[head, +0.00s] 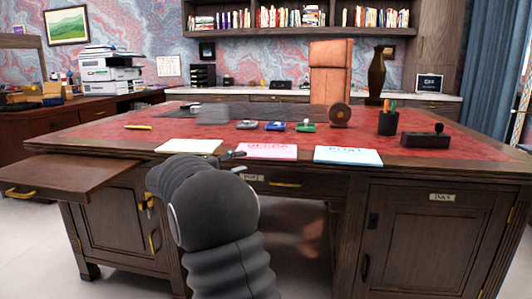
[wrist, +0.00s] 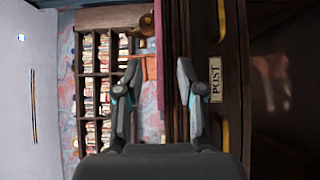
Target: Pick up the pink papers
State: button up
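The pink papers (head: 268,150) lie flat near the front edge of the desk, between a cream paper stack on the left and a blue one on the right. My gripper (head: 235,154) is mostly behind my dark arm in the head view, by the left end of the pink papers.
Cream papers (head: 190,146) and blue papers (head: 347,156) flank the pink ones. A pull-out board (head: 70,175) juts out left.

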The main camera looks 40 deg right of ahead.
aim_at(255, 158)
jog(key=shift+s+d, duration=0.1)
jog(key=shift+d, duration=2.75)
jog(key=shift+r, duration=0.1)
grip_shut()
